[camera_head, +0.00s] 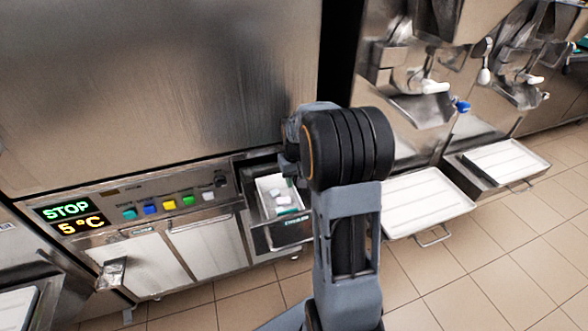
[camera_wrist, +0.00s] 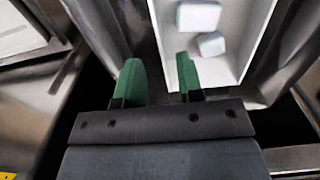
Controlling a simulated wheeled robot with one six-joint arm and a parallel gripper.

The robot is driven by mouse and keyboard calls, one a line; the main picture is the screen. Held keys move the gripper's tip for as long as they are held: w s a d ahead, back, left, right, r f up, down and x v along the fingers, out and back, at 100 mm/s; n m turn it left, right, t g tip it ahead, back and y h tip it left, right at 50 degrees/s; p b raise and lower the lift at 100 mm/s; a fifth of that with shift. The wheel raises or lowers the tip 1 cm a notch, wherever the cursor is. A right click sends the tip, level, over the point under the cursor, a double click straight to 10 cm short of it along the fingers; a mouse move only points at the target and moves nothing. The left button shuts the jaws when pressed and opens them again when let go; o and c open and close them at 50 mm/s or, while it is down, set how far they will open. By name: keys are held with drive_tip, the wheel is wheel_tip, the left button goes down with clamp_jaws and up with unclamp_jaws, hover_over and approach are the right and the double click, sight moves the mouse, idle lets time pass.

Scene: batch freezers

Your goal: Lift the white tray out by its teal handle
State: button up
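The white tray (camera_head: 264,192) sits inside an open metal drawer and holds a few pale blocks. In the wrist view the white tray (camera_wrist: 157,12) fills the upper right, with two pale blocks (camera_wrist: 205,30) showing. My gripper (camera_wrist: 160,70) has two green fingers standing apart, with nothing clearly held between them. The right finger overlaps the tray's near left edge in the picture; I cannot tell whether it touches. The left finger is outside the tray. A small teal patch (camera_head: 287,212) shows at the tray's front in the head view; I cannot tell if it is the handle.
Another machine's white tray (camera_head: 420,205) lies to the right. Tiled floor (camera_head: 440,285) is open in front.

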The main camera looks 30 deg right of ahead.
sight(296, 191)
wheel_tip(296, 191, down, 5)
drive_tip(key=shift+r+b, duration=0.15)
drive_tip(key=shift+b, duration=0.15)
drive_tip(key=shift+s+f, duration=0.3)
drive_tip(key=shift+f, duration=0.4)
drive_tip(key=c, duration=0.3)
drive_tip(key=shift+w+f, duration=0.15)
drive_tip(key=shift+w, duration=0.05)
drive_tip(key=shift+c, duration=0.7)
clamp_jaws()
drive_tip(key=shift+w+r, duration=0.1)
drive_tip(key=shift+r, duration=0.15)
